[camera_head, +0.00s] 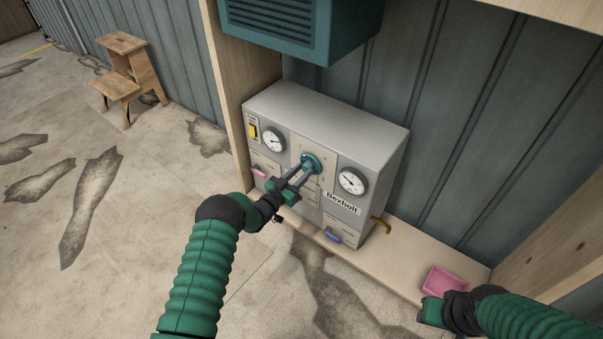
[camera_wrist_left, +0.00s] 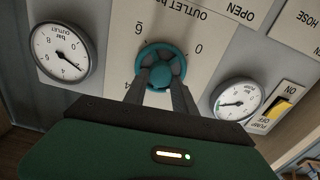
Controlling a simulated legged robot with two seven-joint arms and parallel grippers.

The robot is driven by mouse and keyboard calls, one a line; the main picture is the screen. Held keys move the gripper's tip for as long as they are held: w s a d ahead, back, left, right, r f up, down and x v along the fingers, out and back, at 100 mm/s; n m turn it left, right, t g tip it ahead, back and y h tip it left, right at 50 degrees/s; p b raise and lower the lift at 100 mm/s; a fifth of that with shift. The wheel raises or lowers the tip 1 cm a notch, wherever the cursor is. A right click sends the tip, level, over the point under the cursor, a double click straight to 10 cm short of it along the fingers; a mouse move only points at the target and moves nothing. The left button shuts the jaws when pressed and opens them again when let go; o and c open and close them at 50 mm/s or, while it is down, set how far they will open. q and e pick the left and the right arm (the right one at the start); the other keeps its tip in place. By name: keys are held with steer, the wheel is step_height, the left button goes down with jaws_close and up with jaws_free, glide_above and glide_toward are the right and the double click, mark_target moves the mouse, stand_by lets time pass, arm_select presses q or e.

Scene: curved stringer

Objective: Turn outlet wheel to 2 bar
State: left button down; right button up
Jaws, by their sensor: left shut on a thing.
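The teal outlet wheel (camera_head: 312,162) sits on the front of the grey Bexholt box (camera_head: 335,120). My left gripper (camera_head: 301,174) is shut on the wheel, with a finger on either side in the left wrist view (camera_wrist_left: 161,82). That view is upside down and shows the wheel (camera_wrist_left: 161,62) against a printed scale with 0 and 6. The outlet gauge (camera_wrist_left: 62,53) has its needle toward the lower right there; I cannot read its value surely. It is the right gauge (camera_head: 352,181) in the head view. My right gripper (camera_head: 432,311) is at the lower right, fingers unclear.
A second gauge (camera_head: 272,140) and a yellow pump switch (camera_head: 253,130) are on the panel's left. A pink lever (camera_head: 259,173) and a blue lever (camera_head: 333,235) sit low. A pink tray (camera_head: 446,282) lies beside my right gripper. A teal vented unit (camera_head: 300,25) hangs above.

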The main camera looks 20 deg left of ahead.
arm_select(q)
steer(key=shift+s+a+f+n, duration=0.1)
steer(key=shift+s+f+n, duration=0.05)
steer(key=shift+f+n, duration=0.4)
steer(key=c, duration=1.2)
jaws_free()
steer(key=shift+o, duration=0.9)
steer(key=shift+r, duration=0.3)
steer(key=p+v, duration=0.5)
steer(key=v, duration=1.1)
steer(key=shift+s+a+p, duration=0.15)
steer(key=shift+s+p, duration=0.2)
steer(key=shift+p, duration=0.05)
